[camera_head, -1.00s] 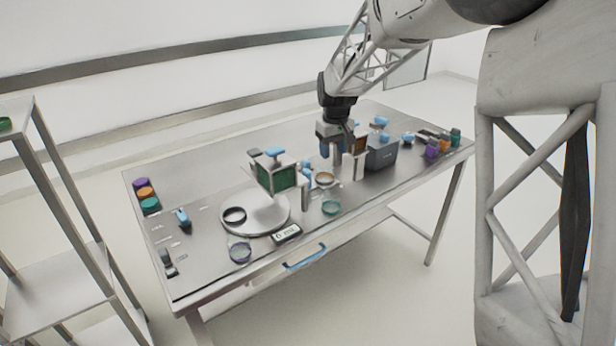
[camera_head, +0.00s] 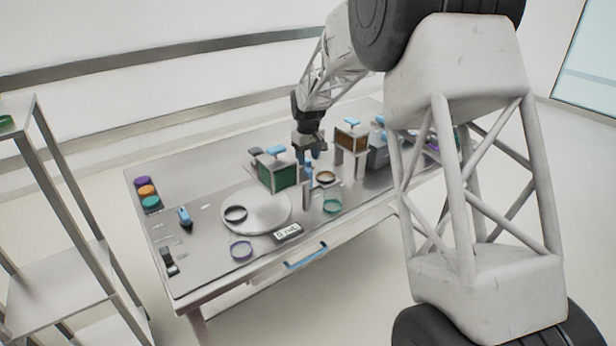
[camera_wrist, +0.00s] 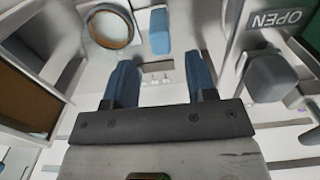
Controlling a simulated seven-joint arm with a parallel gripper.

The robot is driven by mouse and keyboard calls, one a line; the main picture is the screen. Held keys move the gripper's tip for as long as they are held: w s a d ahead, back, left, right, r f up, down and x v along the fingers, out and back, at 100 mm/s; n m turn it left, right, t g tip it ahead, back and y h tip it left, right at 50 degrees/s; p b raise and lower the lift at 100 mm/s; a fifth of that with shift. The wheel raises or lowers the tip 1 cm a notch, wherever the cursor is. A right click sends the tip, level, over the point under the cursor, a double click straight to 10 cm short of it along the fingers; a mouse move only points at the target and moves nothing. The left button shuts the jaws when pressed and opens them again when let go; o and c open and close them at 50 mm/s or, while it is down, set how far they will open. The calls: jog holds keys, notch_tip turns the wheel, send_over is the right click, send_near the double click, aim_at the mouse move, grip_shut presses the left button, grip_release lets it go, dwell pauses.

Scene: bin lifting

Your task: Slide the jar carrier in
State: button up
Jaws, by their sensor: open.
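The jar carrier appears to be the low grey piece with an amber-ringed jar (camera_head: 325,177) and an upright blue handle (camera_head: 308,170), between two boxes on the table. In the wrist view the ringed jar (camera_wrist: 110,28) is at the top left and the blue handle (camera_wrist: 159,32) stands beside it. My gripper (camera_head: 313,156) is just above and behind the handle in the head view. In the wrist view my gripper (camera_wrist: 161,78) is open, its two blue fingers apart with nothing between them. The handle lies beyond the fingertips. The carrier's base is partly hidden.
A green-windowed box (camera_head: 278,176) stands left of the carrier, a brown-windowed box (camera_head: 351,138) right. A round white plate (camera_head: 262,212) with a dark ring lies in front left.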

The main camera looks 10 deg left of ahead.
aim_at(308, 169)
jog(key=shift+f, duration=0.1)
jog(key=shift+f, duration=3.8)
grip_shut()
